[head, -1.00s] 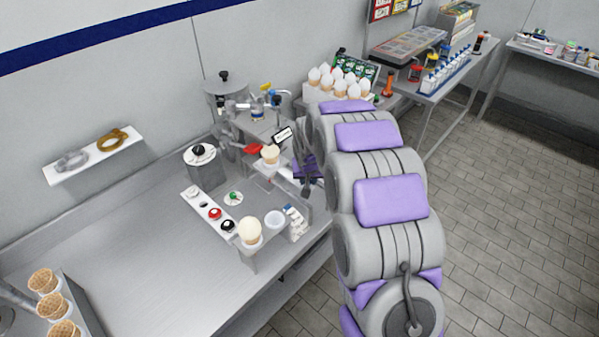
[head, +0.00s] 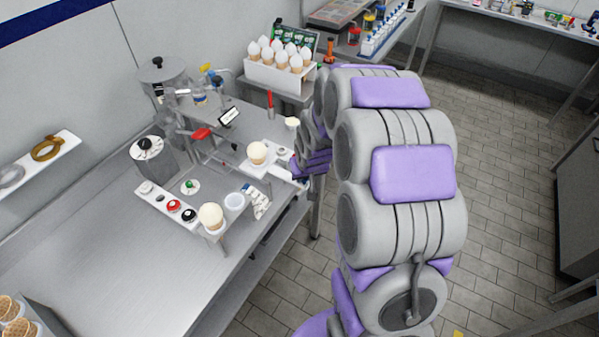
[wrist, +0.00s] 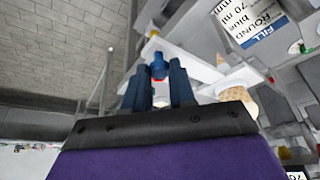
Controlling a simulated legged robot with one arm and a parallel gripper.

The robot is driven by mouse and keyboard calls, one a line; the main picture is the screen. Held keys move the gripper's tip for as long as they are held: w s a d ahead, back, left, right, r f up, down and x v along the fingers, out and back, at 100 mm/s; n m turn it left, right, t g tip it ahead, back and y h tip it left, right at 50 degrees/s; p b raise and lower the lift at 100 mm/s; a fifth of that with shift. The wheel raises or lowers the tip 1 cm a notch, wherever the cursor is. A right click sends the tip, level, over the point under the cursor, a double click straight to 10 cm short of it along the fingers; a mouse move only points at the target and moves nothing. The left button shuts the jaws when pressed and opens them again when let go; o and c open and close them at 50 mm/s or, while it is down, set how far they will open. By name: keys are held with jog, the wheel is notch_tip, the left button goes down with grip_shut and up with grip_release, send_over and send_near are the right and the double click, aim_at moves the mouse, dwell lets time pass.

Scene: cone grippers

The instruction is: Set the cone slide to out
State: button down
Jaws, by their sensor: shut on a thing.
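The cone slide is a white flat bar (head: 279,172) that sticks out over the front edge of the machine bench in the head view. A filled cone (head: 258,153) stands upright on it, clear of the red lever (head: 200,133). In the wrist view a blue knob with a red tip (wrist: 159,66) sits between the two dark blue fingers of my gripper (wrist: 161,78), which is shut on it. The white bar (wrist: 190,62) lies just beyond the knob. In the head view my arm hides most of the gripper at the slide's outer end.
A rack of several cones (head: 281,76) stands at the back. Tiled floor (head: 500,200) is open on the right.

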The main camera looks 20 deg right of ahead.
jog(key=shift+s, duration=0.1)
jog(key=c, duration=1.4)
grip_release()
jog(key=shift+f, duration=0.1)
jog(key=o, duration=0.3)
jog(key=shift+s+d, duration=0.1)
jog(key=shift+s, duration=0.15)
jog(key=shift+o, duration=0.8)
jog(key=shift+w+d, duration=0.1)
jog(key=shift+w, duration=0.05)
jog(key=p+v, duration=0.2)
jog(key=v, duration=1.5)
jog(key=shift+r, duration=0.25)
